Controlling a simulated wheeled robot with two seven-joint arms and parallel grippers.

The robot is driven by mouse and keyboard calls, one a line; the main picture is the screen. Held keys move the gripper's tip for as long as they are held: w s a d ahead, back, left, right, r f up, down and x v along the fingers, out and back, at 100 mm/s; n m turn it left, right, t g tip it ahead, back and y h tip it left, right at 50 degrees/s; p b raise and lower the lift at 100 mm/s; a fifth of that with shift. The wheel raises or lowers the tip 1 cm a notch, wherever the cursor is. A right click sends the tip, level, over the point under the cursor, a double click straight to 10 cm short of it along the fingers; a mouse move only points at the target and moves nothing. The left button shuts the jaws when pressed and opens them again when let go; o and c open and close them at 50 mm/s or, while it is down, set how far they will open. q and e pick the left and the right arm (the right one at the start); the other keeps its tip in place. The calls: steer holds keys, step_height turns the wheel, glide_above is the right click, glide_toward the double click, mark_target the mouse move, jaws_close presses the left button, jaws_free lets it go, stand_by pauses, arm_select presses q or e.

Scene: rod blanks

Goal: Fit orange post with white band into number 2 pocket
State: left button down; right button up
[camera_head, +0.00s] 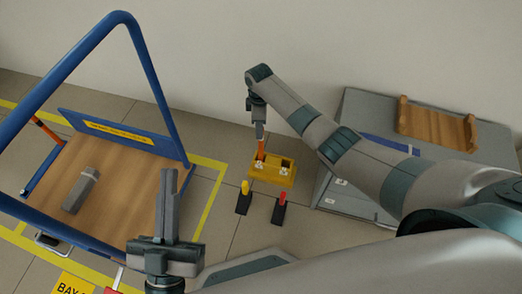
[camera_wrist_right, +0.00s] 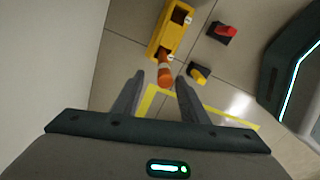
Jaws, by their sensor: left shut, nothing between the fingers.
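The orange post (camera_head: 260,149) stands upright at the left pocket of the yellow block (camera_head: 271,180). In the right wrist view the post (camera_wrist_right: 165,74) shows end-on, with a pale band near the block. The block's other pocket (camera_head: 286,163) is dark and empty. White labels mark both pockets, but I cannot read the numbers. My right gripper (camera_wrist_right: 160,82) is open, its fingers on either side of the post's upper end with gaps on both sides. My left gripper (camera_head: 168,180) is shut and empty, far left of the block.
A yellow piece (camera_head: 244,188) and a red piece (camera_head: 281,198) on black bases stand in front of the block. A blue-framed trolley (camera_head: 120,170) holding a grey object (camera_head: 80,190) is left. A grey cabinet (camera_head: 365,110) with a wooden rack (camera_head: 435,125) is right.

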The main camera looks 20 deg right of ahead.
mark_target(260, 142)
steer(key=shift+f, duration=0.25)
arm_select(q)
steer(key=a+r+t, duration=0.1)
steer(key=r+t+b, duration=0.1)
steer(key=r, duration=0.1)
steer(key=a+r+t+b, duration=0.1)
steer(key=shift+w+a+r+t, duration=0.15)
steer(key=shift+a+r+t, duration=0.15)
steer(key=shift+r, duration=0.1)
arm_select(e)
steer(key=f, duration=0.4)
steer(key=shift+s+f, duration=0.3)
steer(key=shift+s, duration=0.05)
jaws_close()
